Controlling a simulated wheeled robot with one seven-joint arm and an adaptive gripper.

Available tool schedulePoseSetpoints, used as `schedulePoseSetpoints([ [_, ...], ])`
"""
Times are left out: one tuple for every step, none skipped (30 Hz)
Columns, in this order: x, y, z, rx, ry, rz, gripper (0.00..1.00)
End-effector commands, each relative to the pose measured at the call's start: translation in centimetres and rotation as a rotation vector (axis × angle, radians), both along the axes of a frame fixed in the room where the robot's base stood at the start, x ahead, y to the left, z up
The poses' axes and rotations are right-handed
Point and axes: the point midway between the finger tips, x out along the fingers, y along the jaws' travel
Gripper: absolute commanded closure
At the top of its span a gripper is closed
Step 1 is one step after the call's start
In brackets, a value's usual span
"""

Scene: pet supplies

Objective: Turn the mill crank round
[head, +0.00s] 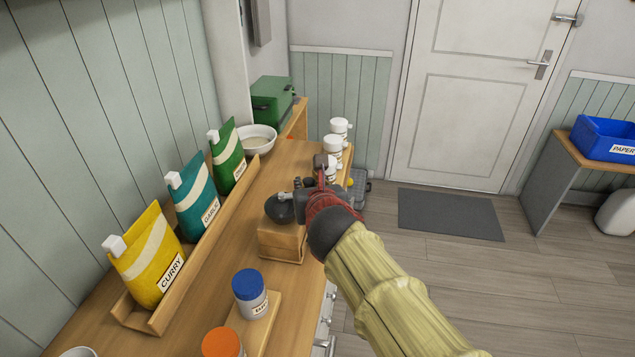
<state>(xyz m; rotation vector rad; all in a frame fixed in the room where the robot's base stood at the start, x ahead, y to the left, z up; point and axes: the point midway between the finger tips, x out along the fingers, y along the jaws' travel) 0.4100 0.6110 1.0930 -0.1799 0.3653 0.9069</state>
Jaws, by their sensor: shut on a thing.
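The mill is a wooden box (283,243) with a dark rounded top (280,209), standing near the right edge of the wooden counter. A small metal crank part (284,195) shows above the dark top. My gripper (308,190) is at the top right of the mill, beside the crank. It is shut on the crank, though my red and dark wrist hides most of the fingers and the handle.
Yellow (150,260), teal (193,198) and green (227,155) pouches stand in a wooden rack at left. A blue-lidded jar (249,294) and an orange-lidded jar (222,343) are in front. White bottles (333,150) and a bowl (258,139) stand behind.

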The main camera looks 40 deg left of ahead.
Motion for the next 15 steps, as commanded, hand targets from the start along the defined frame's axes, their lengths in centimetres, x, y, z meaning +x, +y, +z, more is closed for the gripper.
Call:
schedulePoseSetpoints([
  [-0.07, 0.06, 0.17, 0.002, 0.0, 0.001, 1.0],
  [-0.08, 0.06, 0.17, 0.002, 0.0, 0.001, 1.0],
  [-0.08, 0.06, 0.17, 0.002, 0.0, 0.001, 1.0],
  [-0.08, 0.06, 0.16, 0.002, 0.0, 0.0, 1.0],
  [-0.07, 0.06, 0.17, 0.002, 0.0, 0.0, 1.0],
  [-0.07, 0.06, 0.17, 0.002, 0.0, 0.0, 1.0],
  [-0.07, 0.06, 0.17, 0.002, 0.0, 0.001, 1.0],
  [-0.06, 0.05, 0.17, 0.002, 0.0, 0.001, 1.0],
  [-0.06, 0.05, 0.17, 0.002, 0.0, 0.001, 1.0],
  [-0.06, 0.05, 0.17, 0.002, 0.0, 0.001, 1.0],
  [-0.06, 0.06, 0.18, 0.002, 0.0, 0.001, 0.79],
  [-0.06, 0.05, 0.17, 0.002, -0.001, 0.001, 0.77],
  [-0.06, 0.05, 0.17, 0.002, -0.001, 0.001, 0.75],
  [-0.06, 0.05, 0.15, 0.002, -0.001, 0.001, 0.73],
  [-0.05, 0.05, 0.13, 0.002, -0.001, 0.001, 0.71],
])
